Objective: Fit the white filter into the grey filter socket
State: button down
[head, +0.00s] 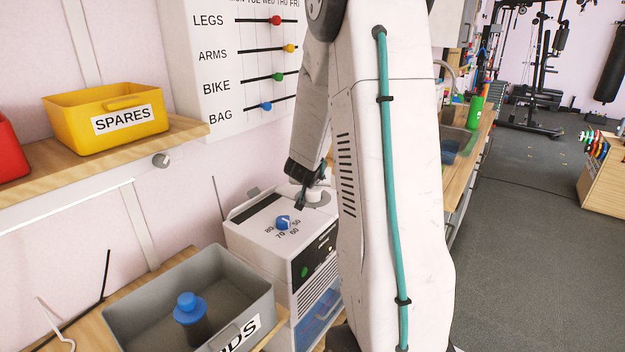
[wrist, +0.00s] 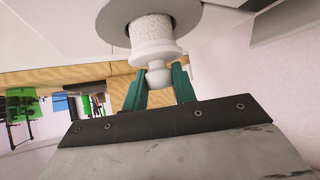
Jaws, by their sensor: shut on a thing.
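The white filter (wrist: 153,30) has a mesh-like body, a smooth flange and a round knob. My gripper (wrist: 160,75) is shut on the knob, with one green finger on each side. The filter's far end is at the grey round socket (wrist: 187,14) in the wrist view. Much of the mesh body still shows outside the socket, and I cannot tell how deep the end is. In the head view my gripper (head: 311,192) is over the back right of the white machine's top; my arm hides part of the filter and socket.
The white machine (head: 262,226) has a blue dial (head: 283,222) on top. A grey bin (head: 140,294) holding a blue-capped bottle (head: 189,312) stands in front of it. A yellow SPARES bin (head: 75,125) sits on the wall shelf. The wall is close behind the machine.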

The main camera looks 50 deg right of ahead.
jog(key=shift+f, duration=1.45)
jog(key=c, duration=1)
grip_release()
jog(key=shift+c, duration=0.2)
jog(key=shift+v, duration=3.9)
